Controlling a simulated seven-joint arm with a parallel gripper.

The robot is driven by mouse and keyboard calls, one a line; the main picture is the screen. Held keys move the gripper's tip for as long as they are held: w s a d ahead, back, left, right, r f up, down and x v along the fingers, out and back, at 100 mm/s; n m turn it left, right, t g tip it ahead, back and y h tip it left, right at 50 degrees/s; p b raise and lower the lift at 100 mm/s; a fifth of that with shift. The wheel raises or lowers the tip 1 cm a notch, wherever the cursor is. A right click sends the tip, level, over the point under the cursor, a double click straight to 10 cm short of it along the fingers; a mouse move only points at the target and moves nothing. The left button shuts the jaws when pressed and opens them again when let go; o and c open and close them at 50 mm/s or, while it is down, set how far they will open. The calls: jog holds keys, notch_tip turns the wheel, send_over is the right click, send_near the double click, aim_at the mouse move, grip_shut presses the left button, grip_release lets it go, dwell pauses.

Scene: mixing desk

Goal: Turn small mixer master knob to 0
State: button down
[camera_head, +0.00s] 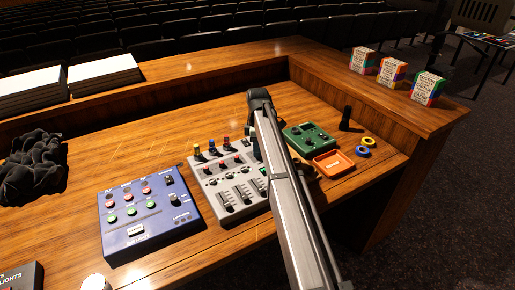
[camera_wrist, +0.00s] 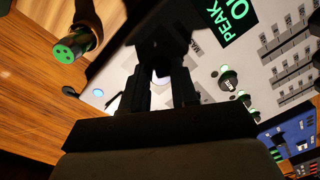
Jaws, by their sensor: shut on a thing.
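The small grey mixer (camera_head: 228,180) lies on the wooden desk in the middle of the head view, with colored plugs along its back edge and sliders at its front. In the wrist view its pale panel (camera_wrist: 207,65) fills the upper middle. My gripper (camera_wrist: 160,76) points down at this panel, its two dark fingers close together and shut on the master knob. The knob is mostly hidden between and behind the fingers, so its pointer and setting cannot be read. In the head view my arm covers the mixer's right side and hides the fingertips.
A blue control box (camera_head: 147,215) stands left of the mixer. A green box (camera_head: 310,138) and an orange tray (camera_head: 333,163) are to the right. A green-ended plug (camera_wrist: 68,52) stands close to my gripper. Other knobs (camera_wrist: 228,80) and sliders are near the fingers.

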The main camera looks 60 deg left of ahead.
jog(key=c, duration=0.9)
grip_release()
jog(key=shift+o, duration=0.2)
notch_tip(320, 180, up, 14)
jog(key=shift+w+a, duration=0.2)
jog(key=shift+a, duration=0.05)
jog(key=shift+f, duration=0.15)
